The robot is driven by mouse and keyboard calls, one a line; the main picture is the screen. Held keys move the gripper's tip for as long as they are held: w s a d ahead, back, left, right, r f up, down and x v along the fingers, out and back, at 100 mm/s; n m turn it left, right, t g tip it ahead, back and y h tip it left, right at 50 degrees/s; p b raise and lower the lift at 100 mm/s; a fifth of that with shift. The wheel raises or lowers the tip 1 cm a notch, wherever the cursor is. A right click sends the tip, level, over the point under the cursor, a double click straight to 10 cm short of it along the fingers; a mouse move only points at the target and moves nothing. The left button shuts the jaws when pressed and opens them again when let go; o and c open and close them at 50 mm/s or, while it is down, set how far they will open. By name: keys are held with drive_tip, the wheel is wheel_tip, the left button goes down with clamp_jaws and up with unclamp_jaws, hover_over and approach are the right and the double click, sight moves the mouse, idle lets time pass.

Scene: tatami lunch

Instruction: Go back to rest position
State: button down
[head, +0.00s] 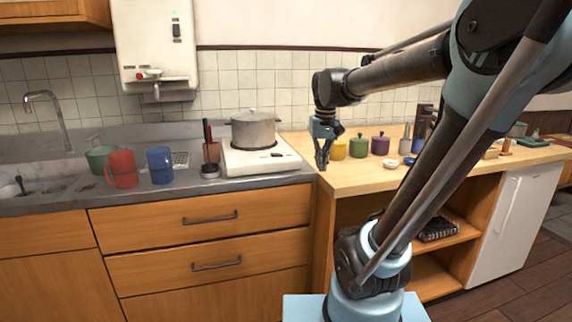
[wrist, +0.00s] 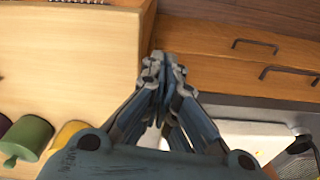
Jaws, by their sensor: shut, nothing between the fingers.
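My gripper (head: 322,155) hangs pointing down in the head view, near the left front of the wooden counter. It is shut and empty. In the wrist view its fingers (wrist: 155,85) meet at the tips, over the gap between the light wooden counter and the drawer fronts. My arm reaches in from the right side of the head view, with the elbow high and the forearm running left to the gripper.
A pot (head: 255,130) stands on the white stove (head: 262,160) left of my gripper. A yellow (head: 338,150), a green (head: 358,147) and a purple pot (head: 380,144) stand just right of it. A red mug (head: 122,169) and blue mug (head: 160,165) stand by the sink.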

drive_tip(key=shift+m+t, duration=0.3)
drive_tip(key=s+d+f, duration=0.1)
drive_tip(key=s+f, duration=0.1)
drive_tip(key=s+d+f, duration=0.2)
drive_tip(key=s, duration=0.1)
drive_tip(key=s+d+f, duration=0.1)
drive_tip(key=s+f, duration=0.1)
drive_tip(key=shift+s+d+f, duration=0.2)
drive_tip(key=shift+s, duration=0.2)
drive_tip(key=s+d+f+m, duration=0.1)
drive_tip(key=s+d+f, duration=0.2)
drive_tip(key=s+f, duration=0.5)
wheel_tip(320, 180, down, 3)
drive_tip(key=shift+s+r+t, duration=0.2)
drive_tip(key=shift+s+t, duration=0.05)
drive_tip(key=shift+t, duration=0.05)
drive_tip(key=shift+d, duration=0.1)
drive_tip(key=shift+w+f, duration=0.2)
drive_tip(key=shift+w, duration=0.2)
